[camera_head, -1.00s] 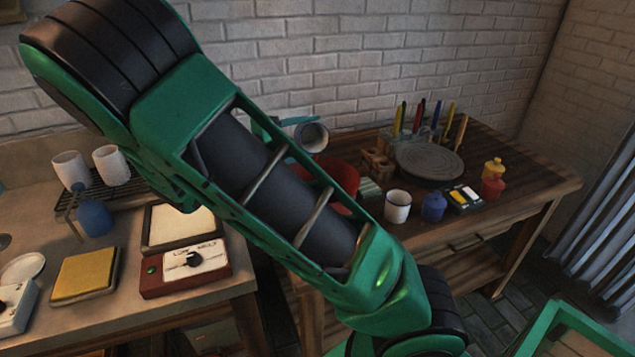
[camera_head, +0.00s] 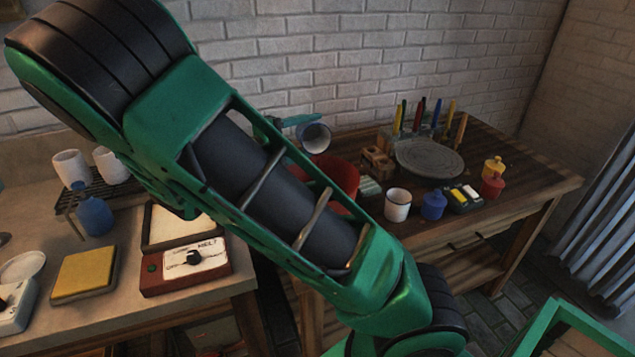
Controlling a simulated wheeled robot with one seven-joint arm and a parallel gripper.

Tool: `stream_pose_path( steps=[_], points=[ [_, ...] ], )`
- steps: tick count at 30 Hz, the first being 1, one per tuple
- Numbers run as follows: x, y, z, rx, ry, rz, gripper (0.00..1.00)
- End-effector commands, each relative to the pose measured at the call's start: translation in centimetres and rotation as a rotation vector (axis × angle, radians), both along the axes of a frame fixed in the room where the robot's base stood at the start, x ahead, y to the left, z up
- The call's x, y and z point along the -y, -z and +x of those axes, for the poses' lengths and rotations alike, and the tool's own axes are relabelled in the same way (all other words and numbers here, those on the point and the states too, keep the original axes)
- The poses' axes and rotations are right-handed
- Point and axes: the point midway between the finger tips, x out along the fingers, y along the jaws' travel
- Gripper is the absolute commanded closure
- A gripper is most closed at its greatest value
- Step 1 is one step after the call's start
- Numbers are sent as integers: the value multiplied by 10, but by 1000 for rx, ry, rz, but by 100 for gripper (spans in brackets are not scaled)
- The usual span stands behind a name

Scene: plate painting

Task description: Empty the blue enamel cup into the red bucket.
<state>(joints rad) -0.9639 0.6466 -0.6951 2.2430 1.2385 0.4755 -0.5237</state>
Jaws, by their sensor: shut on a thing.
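The blue enamel cup (camera_head: 315,138) is held in the air above the red bucket (camera_head: 345,176). It is tipped well over on its side, with its dark open mouth turned partly toward the camera. My gripper (camera_head: 298,121) is shut on the cup at its upper left; my arm hides part of the gripper. The red bucket stands at the left end of the wooden table, its left and lower parts hidden behind my arm. I cannot see into the bucket or whether anything is pouring from the cup.
A white mug with a dark rim (camera_head: 397,204), a blue jar (camera_head: 433,206) and a paint box (camera_head: 466,198) stand right of the bucket. A grey turntable (camera_head: 429,158) and a brush rack are behind.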

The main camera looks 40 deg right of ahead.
Motion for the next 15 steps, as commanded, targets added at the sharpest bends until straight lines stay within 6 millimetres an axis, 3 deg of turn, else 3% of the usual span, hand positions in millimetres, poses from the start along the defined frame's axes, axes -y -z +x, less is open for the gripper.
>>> stream_pose_path(
  steps=[15],
  points=[
    [-2, -3, -5, 58, 0, -21, 73]
  ],
)
